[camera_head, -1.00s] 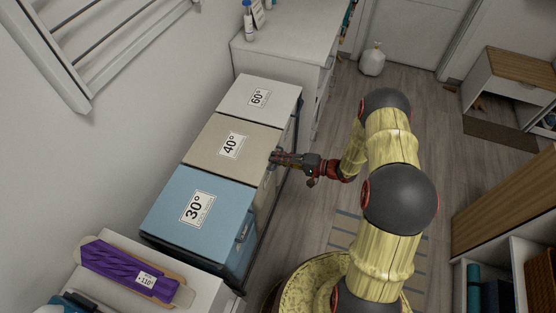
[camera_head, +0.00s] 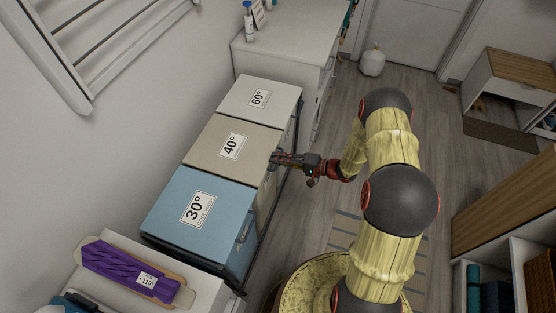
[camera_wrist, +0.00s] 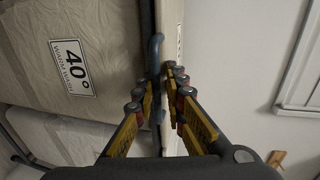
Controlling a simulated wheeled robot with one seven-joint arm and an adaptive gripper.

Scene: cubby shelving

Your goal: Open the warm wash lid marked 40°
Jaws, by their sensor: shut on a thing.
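The beige 40° lid (camera_head: 210,145) lies flat and closed on the middle hamper in the head view, between a blue lid and a white lid. The hamper's pale cloth front with its 40° WARM WASH label (camera_wrist: 72,66) fills the left of the wrist view. A grey handle (camera_wrist: 155,50) sits at the lid's front edge (camera_wrist: 169,25). My gripper (camera_head: 275,158) is at that front edge, reaching in from the right. In the wrist view my gripper (camera_wrist: 158,92) is shut on the handle, its fingers on either side; the exact contact is partly hidden.
The blue 30° lid (camera_head: 218,188) and the white 60° lid (camera_head: 278,94) adjoin it, both closed. A purple item (camera_head: 125,268) lies on a white surface at the lower left. A drying rack (camera_head: 75,40) is on the wall.

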